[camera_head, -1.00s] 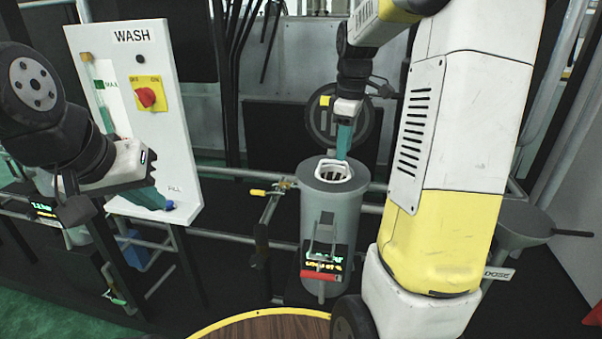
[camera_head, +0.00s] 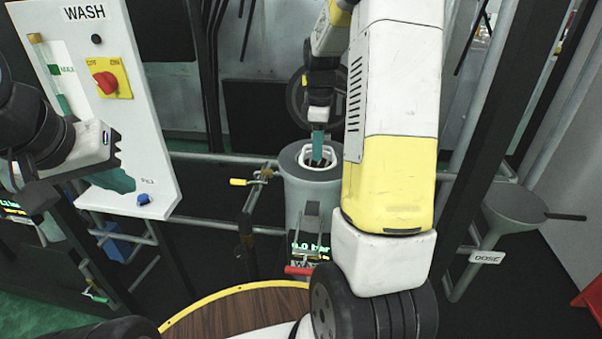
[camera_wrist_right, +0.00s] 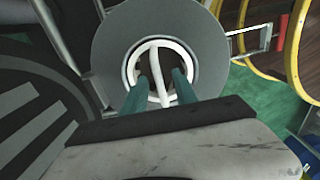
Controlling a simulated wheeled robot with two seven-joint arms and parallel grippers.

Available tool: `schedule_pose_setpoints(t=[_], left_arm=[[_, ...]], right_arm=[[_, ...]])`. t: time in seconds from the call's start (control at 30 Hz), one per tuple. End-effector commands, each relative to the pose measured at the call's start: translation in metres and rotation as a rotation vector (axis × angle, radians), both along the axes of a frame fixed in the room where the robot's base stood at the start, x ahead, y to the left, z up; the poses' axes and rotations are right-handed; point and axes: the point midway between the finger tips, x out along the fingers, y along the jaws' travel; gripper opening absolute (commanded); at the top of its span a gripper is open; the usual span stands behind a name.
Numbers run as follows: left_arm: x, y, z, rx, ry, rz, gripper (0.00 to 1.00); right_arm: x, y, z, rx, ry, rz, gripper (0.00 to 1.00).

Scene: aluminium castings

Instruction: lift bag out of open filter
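The filter (camera_head: 296,197) is a grey upright cylinder, open at the top. Its round dark lid (camera_head: 297,100) stands raised behind it; the lid also shows at the left of the wrist view (camera_wrist_right: 28,128). The bag's white ring (camera_head: 306,163) sits in the filter mouth, with a white handle bar (camera_wrist_right: 154,62) across it. The bag's body is hidden inside. My right gripper (camera_head: 317,158) points down at the mouth. In the wrist view its two teal fingers (camera_wrist_right: 160,80) are apart, with the handle bar between them. My left gripper (camera_head: 110,180) is at the left, before the panel.
The white WASH panel (camera_head: 105,110) with a red knob (camera_head: 105,83) stands at the left. A yellow-handled valve (camera_head: 240,182) sticks out left of the filter. A grey DOSE funnel (camera_head: 512,212) is at the right. A round wooden top (camera_head: 235,312) is in front.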

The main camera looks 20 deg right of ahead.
Motion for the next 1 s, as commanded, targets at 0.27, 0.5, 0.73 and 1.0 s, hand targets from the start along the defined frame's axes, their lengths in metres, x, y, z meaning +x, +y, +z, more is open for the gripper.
schedule_pose_setpoints(t=[0.27,0.5,0.73,1.0], left_arm=[[0.0000,0.0000,0.0000,0.000,0.000,0.000,0.00],[0.0000,0.0000,0.0000,0.000,0.000,0.000,0.00],[0.0000,0.0000,0.0000,0.000,0.000,0.000,0.00],[0.0000,0.0000,0.0000,0.000,0.000,0.000,0.00]], right_arm=[[0.0000,0.0001,-0.0021,0.000,0.000,0.000,0.28],[0.0002,0.0001,-0.0019,0.001,0.000,0.000,0.00],[0.0002,0.0001,-0.0017,0.000,-0.001,0.000,0.00],[0.0003,0.0001,-0.0016,0.000,-0.001,0.000,0.00]])
